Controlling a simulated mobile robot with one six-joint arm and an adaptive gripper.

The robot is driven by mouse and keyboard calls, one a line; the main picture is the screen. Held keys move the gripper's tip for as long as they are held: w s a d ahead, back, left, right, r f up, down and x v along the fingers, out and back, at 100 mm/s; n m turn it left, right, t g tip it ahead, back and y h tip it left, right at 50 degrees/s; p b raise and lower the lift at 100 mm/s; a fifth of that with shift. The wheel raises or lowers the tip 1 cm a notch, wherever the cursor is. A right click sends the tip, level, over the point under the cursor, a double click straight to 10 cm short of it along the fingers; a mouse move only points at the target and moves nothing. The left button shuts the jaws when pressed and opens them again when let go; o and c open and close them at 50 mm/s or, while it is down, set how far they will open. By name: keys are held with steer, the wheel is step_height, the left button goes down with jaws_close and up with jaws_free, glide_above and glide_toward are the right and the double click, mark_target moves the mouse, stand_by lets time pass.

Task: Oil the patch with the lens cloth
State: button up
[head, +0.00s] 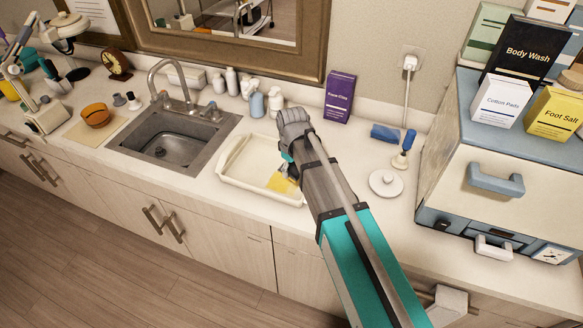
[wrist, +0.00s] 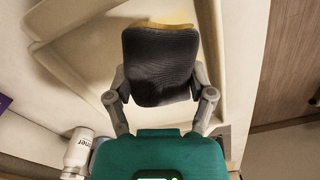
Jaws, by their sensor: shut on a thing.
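My gripper (head: 286,160) is over the right part of a cream tray (head: 229,178) on the counter, fingers pointing down. A yellow piece (head: 284,184), apparently the lens cloth, shows at its fingertips inside the tray. In the wrist view, my gripper (wrist: 162,85) has a dark, woven-looking piece between its grey links. I cannot tell whether this is cloth or finger pad. The yellow edge (wrist: 160,25) shows just beyond it. Contact with the tray floor is unclear. I cannot make out the patch; the gripper and held piece may hide it.
The sink (head: 172,138) is left of the tray, with small bottles behind. A purple box (head: 340,96) stands at the wall. Right of my arm are a white round lid (head: 386,183), a blue roll (head: 385,133) and a large cabinet (head: 500,160) carrying boxes.

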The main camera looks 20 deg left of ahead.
mark_target(291, 186)
steer(key=shift+f+b, duration=2.05)
steer(key=shift+f, duration=0.2)
steer(key=shift+a, duration=0.85)
steer(key=shift+d+f+b, duration=0.1)
steer(key=shift+f+b, duration=0.8)
stand_by(1.4)
steer(key=shift+d, duration=0.1)
steer(key=shift+d, duration=0.45)
